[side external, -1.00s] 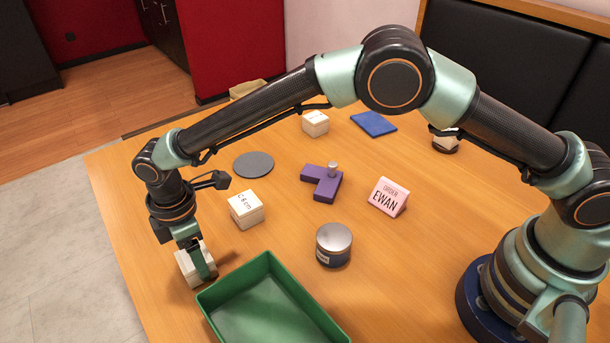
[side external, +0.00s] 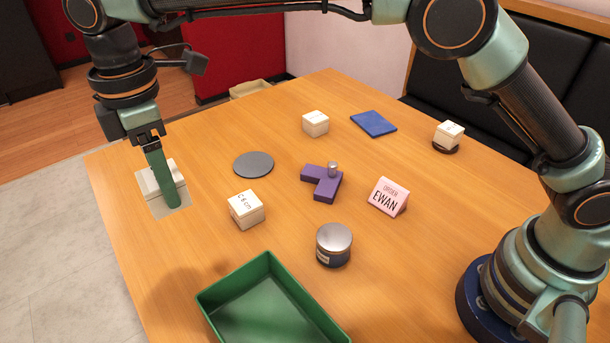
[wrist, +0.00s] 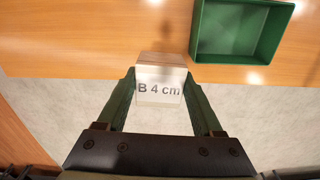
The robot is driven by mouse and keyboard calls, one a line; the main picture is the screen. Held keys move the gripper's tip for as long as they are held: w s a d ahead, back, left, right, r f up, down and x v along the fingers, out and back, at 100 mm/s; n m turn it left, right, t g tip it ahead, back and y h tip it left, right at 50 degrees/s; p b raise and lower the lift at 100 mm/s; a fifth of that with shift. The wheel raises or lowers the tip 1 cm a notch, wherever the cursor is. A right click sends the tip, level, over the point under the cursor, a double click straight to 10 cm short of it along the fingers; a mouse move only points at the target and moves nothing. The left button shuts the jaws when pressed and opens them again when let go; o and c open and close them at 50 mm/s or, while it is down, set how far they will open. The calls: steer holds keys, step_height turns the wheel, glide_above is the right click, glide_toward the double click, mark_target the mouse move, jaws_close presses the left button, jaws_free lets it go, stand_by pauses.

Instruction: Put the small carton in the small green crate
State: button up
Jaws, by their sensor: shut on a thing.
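A white carton (side external: 148,183) marked "B 4 cm" in the wrist view (wrist: 159,88) is held between the two green fingers of my gripper (side external: 166,188). My gripper (wrist: 160,92) is shut on it. It is raised above the table, near the table's left edge in the side view. One finger hides part of the carton there. The green crate (side external: 262,302) stands at the front of the table, below and right of my gripper. It looks empty, and its near end is cut off. In the wrist view, the crate (wrist: 238,35) lies at the upper right.
A carton marked "C 6 cm" (side external: 246,209) and a round tin (side external: 333,244) stand behind the crate.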

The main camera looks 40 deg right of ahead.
steer(key=shift+s+r, duration=0.25)
steer(key=shift+r, duration=0.15)
steer(key=s+r+n, duration=0.2)
steer(key=s+n, duration=0.1)
steer(key=s, duration=0.6)
steer(key=n, duration=0.2)
glide_above(274, 334)
step_height(274, 334, down, 21)
steer(key=shift+f, duration=0.2)
steer(key=shift+f, duration=0.15)
steer(key=o, duration=1.4)
